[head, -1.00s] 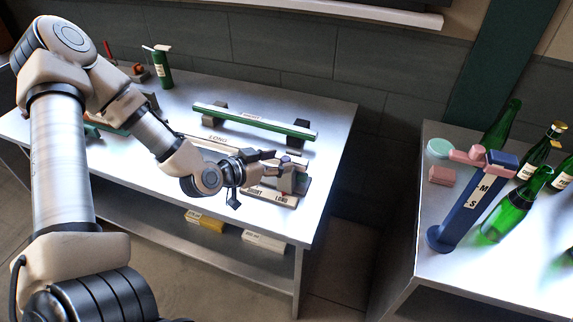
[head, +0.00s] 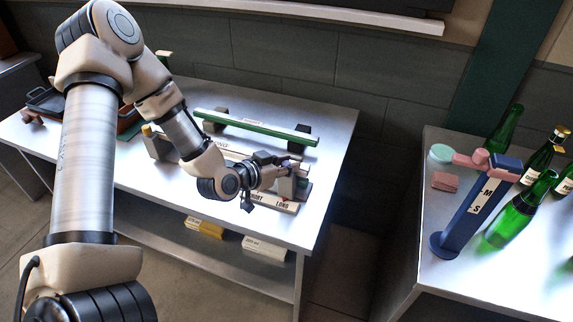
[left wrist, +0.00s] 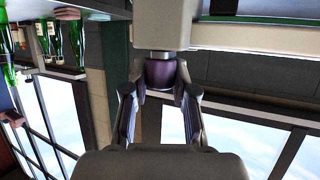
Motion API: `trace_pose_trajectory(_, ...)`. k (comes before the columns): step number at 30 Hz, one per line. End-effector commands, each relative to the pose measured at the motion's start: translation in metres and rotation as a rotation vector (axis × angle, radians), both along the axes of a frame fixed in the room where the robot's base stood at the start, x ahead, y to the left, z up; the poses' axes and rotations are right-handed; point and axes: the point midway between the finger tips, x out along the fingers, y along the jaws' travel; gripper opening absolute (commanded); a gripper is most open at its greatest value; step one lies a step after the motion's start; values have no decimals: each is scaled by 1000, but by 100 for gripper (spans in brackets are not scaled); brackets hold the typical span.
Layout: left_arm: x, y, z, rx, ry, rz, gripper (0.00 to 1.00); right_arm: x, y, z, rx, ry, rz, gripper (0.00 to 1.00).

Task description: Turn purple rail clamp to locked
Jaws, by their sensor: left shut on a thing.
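The purple rail clamp (left wrist: 160,74) shows in the left wrist view as a short purple knob below a pale block (left wrist: 162,25). My left gripper (left wrist: 160,88) has one finger on each side of the knob and is shut on it. My right gripper is not in view.
A green bar (head: 255,127) on dark supports lies behind the gripper. A side table at right holds a blue stand (head: 468,210), a pink block (head: 445,181) and several green bottles (head: 517,208). The table's front right is clear.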

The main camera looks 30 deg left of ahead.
Motion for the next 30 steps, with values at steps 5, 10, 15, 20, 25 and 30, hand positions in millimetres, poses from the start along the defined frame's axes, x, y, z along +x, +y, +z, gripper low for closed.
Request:
trace_pose_trajectory(5,1,0,-2,4,-3,94,0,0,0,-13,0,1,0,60)
trace_pose_trajectory(10,0,1,0,2,-3,104,0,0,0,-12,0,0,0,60)
trace_pose_trajectory(15,0,1,0,2,-3,104,51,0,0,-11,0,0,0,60)
trace_pose_trajectory(20,0,1,0,1,-2,103,53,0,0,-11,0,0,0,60)
trace_pose_trajectory(25,0,1,2,1,-3,103,53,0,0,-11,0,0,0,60)
trace_pose_trajectory(30,1,1,26,0,-9,105,53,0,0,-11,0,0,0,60)
